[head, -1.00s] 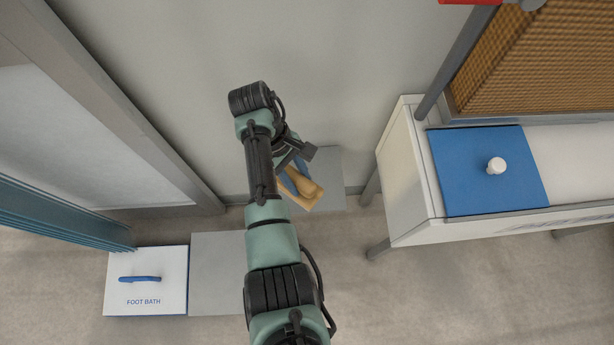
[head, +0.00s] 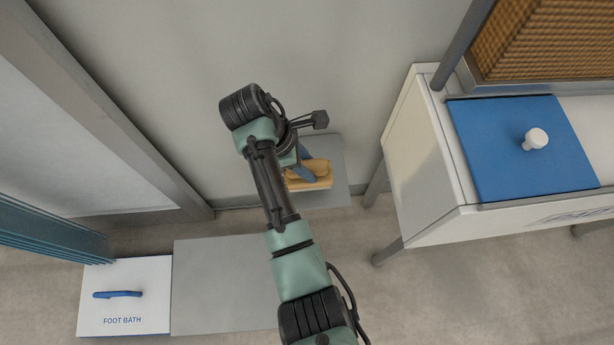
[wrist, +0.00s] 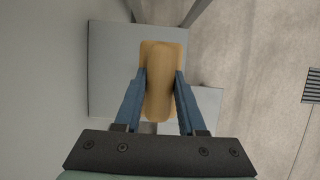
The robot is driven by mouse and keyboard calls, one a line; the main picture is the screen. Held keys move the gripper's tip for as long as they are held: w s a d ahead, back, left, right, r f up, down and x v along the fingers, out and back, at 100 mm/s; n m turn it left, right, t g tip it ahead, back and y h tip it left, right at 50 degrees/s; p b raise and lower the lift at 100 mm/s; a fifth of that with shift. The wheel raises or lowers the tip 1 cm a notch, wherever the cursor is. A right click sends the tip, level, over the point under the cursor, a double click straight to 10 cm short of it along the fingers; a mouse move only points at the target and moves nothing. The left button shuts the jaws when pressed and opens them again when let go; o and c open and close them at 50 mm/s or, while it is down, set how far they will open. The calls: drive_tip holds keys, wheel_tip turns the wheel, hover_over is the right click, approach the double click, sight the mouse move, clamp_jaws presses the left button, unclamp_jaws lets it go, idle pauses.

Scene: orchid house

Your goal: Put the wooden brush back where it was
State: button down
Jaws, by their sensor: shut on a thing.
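The wooden brush (wrist: 161,85) is a tan block with rounded ends. In the wrist view it sits between the two blue fingers of my gripper (wrist: 160,90), which are shut on its sides. In the head view the brush (head: 318,170) shows partly behind my gripper (head: 305,172), over a grey square mat (head: 336,190) by the wall. The grey mat also shows under the brush in the wrist view (wrist: 112,70). I cannot tell whether the brush touches the mat or is held above it.
A white cabinet (head: 420,160) on grey legs, with a blue panel (head: 500,170) and white knob (head: 535,139), stands to the right. The wall is close behind.

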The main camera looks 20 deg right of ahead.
drive_tip(key=shift+f+b, duration=0.75)
drive_tip(key=shift+f, duration=1.5)
drive_tip(key=shift+f, duration=0.1)
drive_tip(key=c, duration=0.5)
unclamp_jaws()
drive_tip(key=p+v, duration=0.4)
drive_tip(key=v, duration=0.8)
